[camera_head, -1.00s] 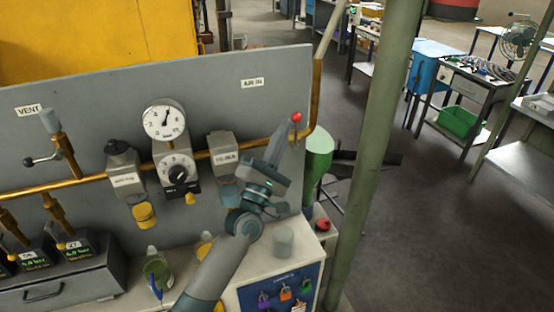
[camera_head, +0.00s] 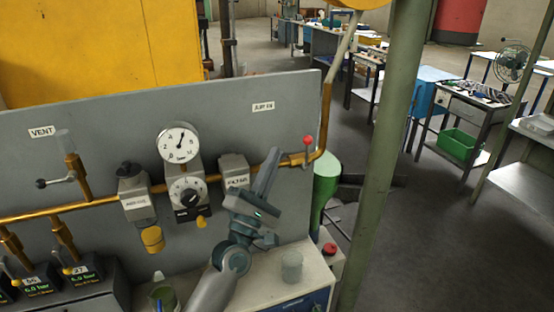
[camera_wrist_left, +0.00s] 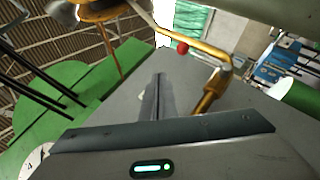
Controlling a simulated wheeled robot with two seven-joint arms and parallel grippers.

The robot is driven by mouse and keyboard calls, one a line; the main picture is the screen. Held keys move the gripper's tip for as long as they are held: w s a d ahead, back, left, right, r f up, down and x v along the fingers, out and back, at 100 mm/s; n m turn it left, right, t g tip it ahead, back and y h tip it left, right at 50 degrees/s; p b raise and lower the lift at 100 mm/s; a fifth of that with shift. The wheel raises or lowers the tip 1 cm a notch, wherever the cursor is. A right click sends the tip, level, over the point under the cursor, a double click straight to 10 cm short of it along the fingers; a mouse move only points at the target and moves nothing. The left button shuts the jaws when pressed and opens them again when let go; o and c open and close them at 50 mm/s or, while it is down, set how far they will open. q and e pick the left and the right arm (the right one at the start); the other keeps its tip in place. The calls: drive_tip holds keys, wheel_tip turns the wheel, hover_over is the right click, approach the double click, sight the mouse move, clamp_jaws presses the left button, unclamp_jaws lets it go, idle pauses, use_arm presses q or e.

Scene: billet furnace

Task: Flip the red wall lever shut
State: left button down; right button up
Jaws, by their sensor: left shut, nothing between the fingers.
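The red wall lever (camera_head: 308,140) has a round red knob on a short stem. It stands upright above the brass pipe at the panel's right end, near the AIR IN label. My left gripper (camera_head: 273,157) is shut and empty. Its fingers point up in front of the panel, to the left of the lever, and the tips look apart from the knob. In the left wrist view the red knob (camera_wrist_left: 183,48) shows above and right of the shut left fingertips (camera_wrist_left: 159,80). My right gripper is not in view.
The brass pipe (camera_head: 327,105) bends upward right of the lever. The filter unit (camera_head: 235,172) sits behind and left of my gripper. A green pillar (camera_head: 384,150) stands to the right. A grey cup (camera_head: 291,266) stands on the bench below.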

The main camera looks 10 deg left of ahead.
use_arm(q)
drive_tip(key=s+a+b, duration=0.1)
drive_tip(key=s+a, duration=0.2)
drive_tip(key=s, duration=0.4)
drive_tip(key=shift+f, duration=0.1)
idle(0.4)
